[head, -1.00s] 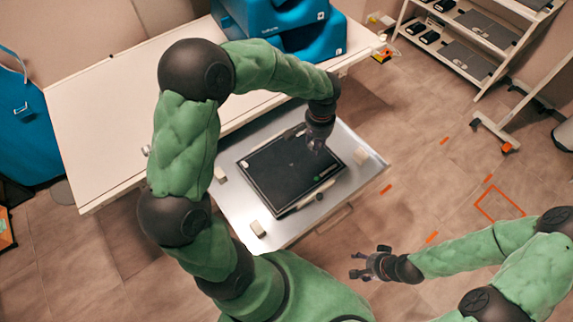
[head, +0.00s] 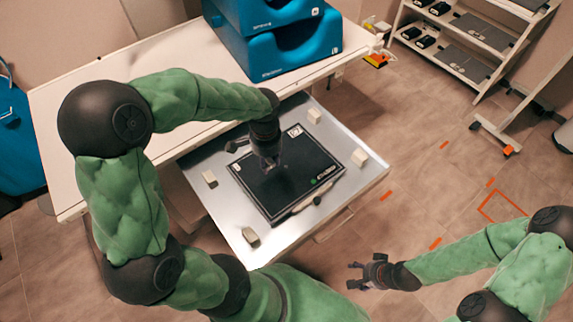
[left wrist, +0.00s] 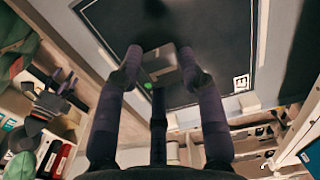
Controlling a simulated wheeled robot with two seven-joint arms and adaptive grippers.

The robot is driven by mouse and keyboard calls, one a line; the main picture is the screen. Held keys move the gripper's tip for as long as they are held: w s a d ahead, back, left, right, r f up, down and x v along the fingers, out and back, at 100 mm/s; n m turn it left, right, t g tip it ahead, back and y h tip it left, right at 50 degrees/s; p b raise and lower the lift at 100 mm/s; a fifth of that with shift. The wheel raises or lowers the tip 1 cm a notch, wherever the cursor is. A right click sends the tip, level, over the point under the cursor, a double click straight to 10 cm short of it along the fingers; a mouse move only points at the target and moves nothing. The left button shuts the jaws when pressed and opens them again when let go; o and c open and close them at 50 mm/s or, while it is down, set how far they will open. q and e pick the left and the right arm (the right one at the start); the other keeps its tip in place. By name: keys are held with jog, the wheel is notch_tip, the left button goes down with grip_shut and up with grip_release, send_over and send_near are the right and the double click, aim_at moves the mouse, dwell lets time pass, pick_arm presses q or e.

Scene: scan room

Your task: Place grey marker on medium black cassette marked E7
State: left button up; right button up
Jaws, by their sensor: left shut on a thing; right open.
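The black cassette (head: 300,178) lies flat on a metal tray table, with a white label (head: 295,131) at its far corner. In the left wrist view, the cassette (left wrist: 115,25) fills the top, and its label (left wrist: 241,83) looks like E7. My left gripper (head: 271,163) is over the far left half of the cassette. It is shut on the grey marker (left wrist: 163,66), a small block between the fingertips in the left wrist view. Whether the marker touches the cassette I cannot tell. My right gripper (head: 357,275) is open and empty, over the floor.
Several beige blocks (head: 359,157) stand around the cassette on the metal tray (head: 222,205). A long white table (head: 110,120) with blue cases (head: 290,55) stands behind. A shelf rack (head: 455,50) is at the back right.

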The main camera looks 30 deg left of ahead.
pick_arm(q)
jog(key=b, duration=0.3)
send_over(287, 168)
jog(key=f, duration=0.6)
jog(key=shift+s+a+f, duration=0.2)
jog(key=shift+s+f, duration=0.05)
jog(key=shift+s, duration=0.1)
jog(key=shift+w+d+f+b, duration=0.1)
jog(key=shift+w+f+b, duration=0.15)
jog(key=shift+f, duration=0.7)
jog(key=shift+w+f+b, duration=0.15)
jog(key=shift+f+b, duration=0.1)
jog(key=shift+f, duration=0.7)
jog(key=shift+f, duration=0.2)
jog(key=o, duration=1.2)
jog(key=shift+o, duration=0.2)
jog(key=shift+r, duration=0.15)
notch_tip(287, 168, up, 12)
jog(key=p, duration=0.4)
